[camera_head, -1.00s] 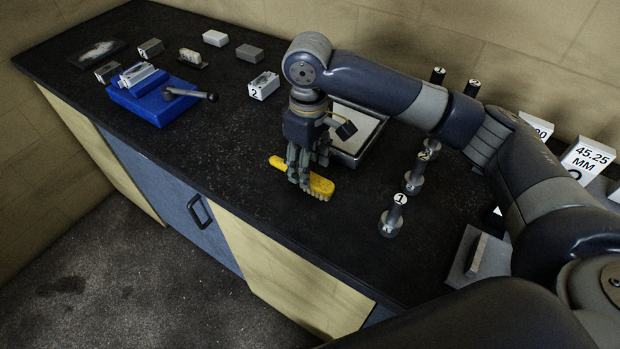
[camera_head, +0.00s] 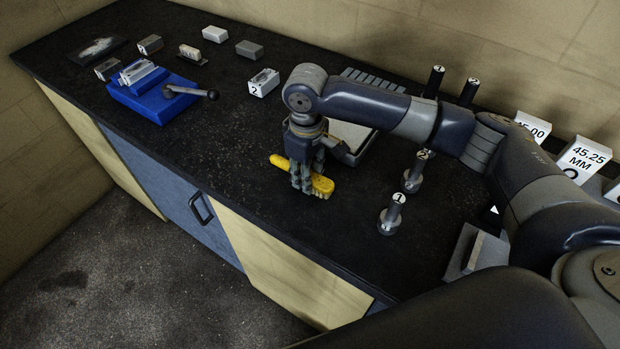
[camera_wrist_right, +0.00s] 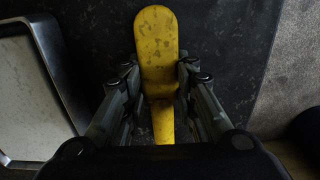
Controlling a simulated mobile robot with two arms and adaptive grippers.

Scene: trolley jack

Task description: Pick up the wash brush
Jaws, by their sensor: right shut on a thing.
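The yellow wash brush (camera_head: 321,186) lies near the middle of the black bench top, close to its front side. My right gripper (camera_head: 301,180) points down over it and is shut on its middle part, with brush showing on both sides of the fingers. In the right wrist view the brush (camera_wrist_right: 158,45) runs between the two fingers of the right gripper (camera_wrist_right: 160,92), its broad end pointing away. I cannot tell whether the brush is clear of the bench top. My left gripper is not in view.
A metal tray (camera_head: 354,155) stands just behind my right gripper, partly hidden by the arm. Upright numbered cylinders (camera_head: 391,215) stand to the right. A blue vise (camera_head: 150,98) and several small blocks (camera_head: 249,49) are at the left. The bench between vise and brush is clear.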

